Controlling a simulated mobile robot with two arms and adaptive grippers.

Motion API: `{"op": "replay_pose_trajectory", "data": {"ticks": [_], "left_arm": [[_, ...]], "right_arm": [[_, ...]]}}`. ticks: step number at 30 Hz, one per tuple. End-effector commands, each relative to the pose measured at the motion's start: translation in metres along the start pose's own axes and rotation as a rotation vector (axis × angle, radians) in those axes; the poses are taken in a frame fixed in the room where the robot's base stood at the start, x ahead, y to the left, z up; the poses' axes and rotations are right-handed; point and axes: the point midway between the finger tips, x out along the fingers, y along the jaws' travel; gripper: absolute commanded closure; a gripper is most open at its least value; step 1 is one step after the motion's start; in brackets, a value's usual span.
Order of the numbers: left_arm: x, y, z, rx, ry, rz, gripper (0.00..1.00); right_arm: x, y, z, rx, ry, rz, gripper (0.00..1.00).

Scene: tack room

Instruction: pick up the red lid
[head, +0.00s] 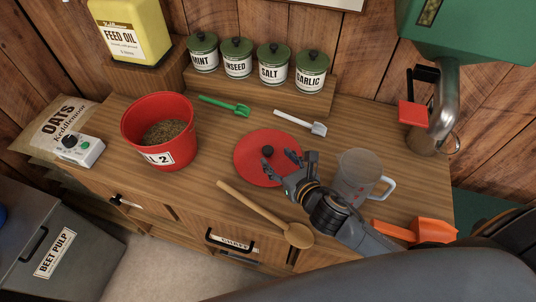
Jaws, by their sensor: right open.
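The red lid (258,172) is a flat round disc with a black knob (267,151). It lies on the wooden counter near the middle of the head view. My right gripper (292,168) is open, with its fingers over the lid's right side, just right of the knob. Nothing is held between the fingers. I cannot tell whether the fingers touch the lid. The gripper hides part of the lid's right edge. My left gripper is not in view.
A clear measuring jug (352,172) stands just right of my right gripper. A wooden spoon (262,211) lies in front of the lid. A red bucket (158,131) of feed stands left. Green and white scoops lie behind, before a shelf (262,91) of canisters. An orange scoop (424,231) lies right.

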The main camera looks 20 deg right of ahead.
Motion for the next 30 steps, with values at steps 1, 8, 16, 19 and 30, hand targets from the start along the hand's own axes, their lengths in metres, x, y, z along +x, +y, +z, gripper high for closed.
{"op": "replay_pose_trajectory", "data": {"ticks": [1, 8, 16, 19, 30], "left_arm": [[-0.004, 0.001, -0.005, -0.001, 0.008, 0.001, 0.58], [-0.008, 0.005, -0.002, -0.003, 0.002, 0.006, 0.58], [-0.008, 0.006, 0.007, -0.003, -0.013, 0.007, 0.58], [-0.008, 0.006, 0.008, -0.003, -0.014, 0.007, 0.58], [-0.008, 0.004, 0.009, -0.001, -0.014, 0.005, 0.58]], "right_arm": [[0.008, 0.0, 0.002, 0.004, 0.0, -0.002, 0.44], [0.036, 0.001, 0.0, 0.003, -0.001, -0.001, 0.44], [0.04, 0.001, -0.002, 0.001, 0.0, 0.0, 0.44], [0.04, 0.001, -0.002, 0.001, 0.001, 0.0, 0.58], [0.04, 0.001, -0.001, 0.001, 0.0, 0.0, 1.0]]}}
